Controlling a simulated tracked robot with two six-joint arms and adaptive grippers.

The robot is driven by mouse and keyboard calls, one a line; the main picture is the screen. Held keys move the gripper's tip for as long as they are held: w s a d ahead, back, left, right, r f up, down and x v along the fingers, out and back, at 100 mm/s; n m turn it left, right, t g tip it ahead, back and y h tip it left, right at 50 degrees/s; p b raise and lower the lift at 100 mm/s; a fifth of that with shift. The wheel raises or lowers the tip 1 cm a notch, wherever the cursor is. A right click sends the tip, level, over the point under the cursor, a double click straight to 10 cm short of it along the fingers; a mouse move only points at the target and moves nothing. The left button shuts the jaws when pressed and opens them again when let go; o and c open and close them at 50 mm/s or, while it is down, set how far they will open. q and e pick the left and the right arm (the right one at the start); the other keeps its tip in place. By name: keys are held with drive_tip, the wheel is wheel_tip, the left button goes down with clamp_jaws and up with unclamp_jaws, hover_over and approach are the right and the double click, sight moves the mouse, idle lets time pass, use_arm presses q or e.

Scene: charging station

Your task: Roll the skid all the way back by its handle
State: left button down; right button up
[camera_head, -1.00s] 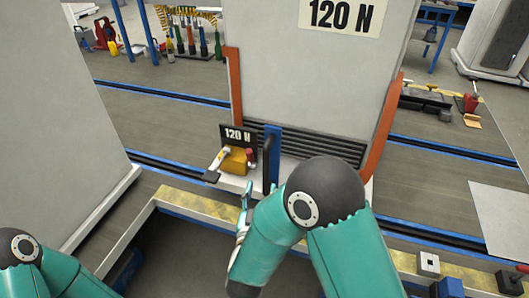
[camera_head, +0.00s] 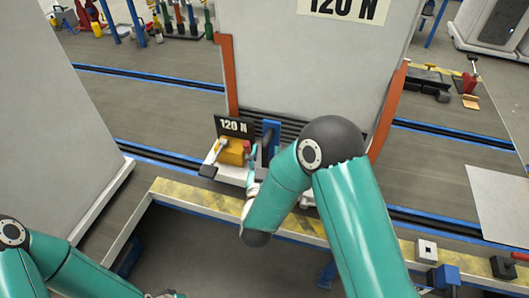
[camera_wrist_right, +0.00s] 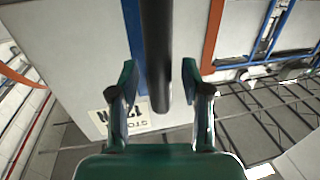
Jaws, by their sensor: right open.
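The skid (camera_head: 305,70) is a tall pale grey block with orange side edges and a "120 N" sign, standing beyond the striped ledge. Its handle (camera_head: 266,143) is a dark upright bar at a blue bracket on the skid's near face. In the right wrist view the handle (camera_wrist_right: 157,45) runs down between the two fingers of my right gripper (camera_wrist_right: 160,80), which is open around it; I see no clear contact. In the head view my right arm hides most of that gripper. Only a bit of my left gripper (camera_head: 166,294) shows at the bottom edge.
A small "120 N" plate (camera_head: 233,127) and a yellow block (camera_head: 234,151) stand just left of the handle. A yellow-black striped ledge (camera_head: 195,197) runs in front. Another grey block (camera_head: 55,120) stands at left. Blue floor rails (camera_head: 150,82) cross the floor.

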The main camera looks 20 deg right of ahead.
clamp_jaws()
